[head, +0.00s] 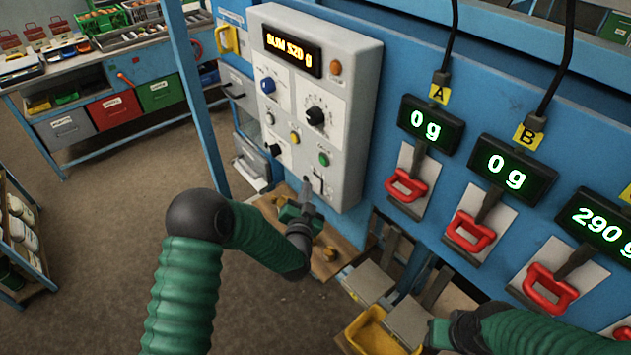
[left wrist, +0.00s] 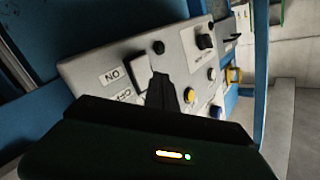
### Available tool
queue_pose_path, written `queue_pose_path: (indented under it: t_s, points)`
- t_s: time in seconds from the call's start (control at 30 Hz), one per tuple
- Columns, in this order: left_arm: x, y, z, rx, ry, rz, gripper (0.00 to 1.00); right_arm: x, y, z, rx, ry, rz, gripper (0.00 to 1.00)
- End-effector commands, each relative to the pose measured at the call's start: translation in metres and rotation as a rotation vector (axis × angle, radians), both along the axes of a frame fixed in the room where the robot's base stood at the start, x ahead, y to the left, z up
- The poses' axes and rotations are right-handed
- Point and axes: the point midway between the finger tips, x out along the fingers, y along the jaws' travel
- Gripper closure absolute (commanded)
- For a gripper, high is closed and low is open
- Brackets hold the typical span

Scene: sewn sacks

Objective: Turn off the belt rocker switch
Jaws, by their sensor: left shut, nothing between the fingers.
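In the left wrist view the shut fingers (left wrist: 160,90) reach over the panel beside the ON label (left wrist: 113,75) and a partly hidden OFF label. The rocker's position is not clear. My right gripper (head: 437,334) is at the lower right, its fingers unclear.
Right of the box, red handles (head: 407,186) hang below the scale displays (head: 430,124). A yellow bin (head: 372,335) stands below, near my right gripper. A blue post (head: 190,90) rises left of the box.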

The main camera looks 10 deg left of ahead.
Motion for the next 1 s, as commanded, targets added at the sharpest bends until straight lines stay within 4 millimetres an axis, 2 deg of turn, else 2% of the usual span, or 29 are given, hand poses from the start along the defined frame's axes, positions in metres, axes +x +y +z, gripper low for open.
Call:
queue_pose_path:
  t_s: [0.37,0.8,1.0]
  points:
    - [-0.003,0.003,0.000,0.001,-0.001,0.000,1.00,0.000,0.000,0.000,0.000,0.000,0.000,0.64]
    - [-0.036,0.028,-0.006,0.002,-0.001,0.000,1.00,0.000,0.000,-0.004,0.000,0.000,0.000,0.64]
    - [-0.041,0.033,-0.006,0.000,-0.001,0.000,1.00,0.000,0.000,-0.004,0.000,0.000,0.000,0.64]
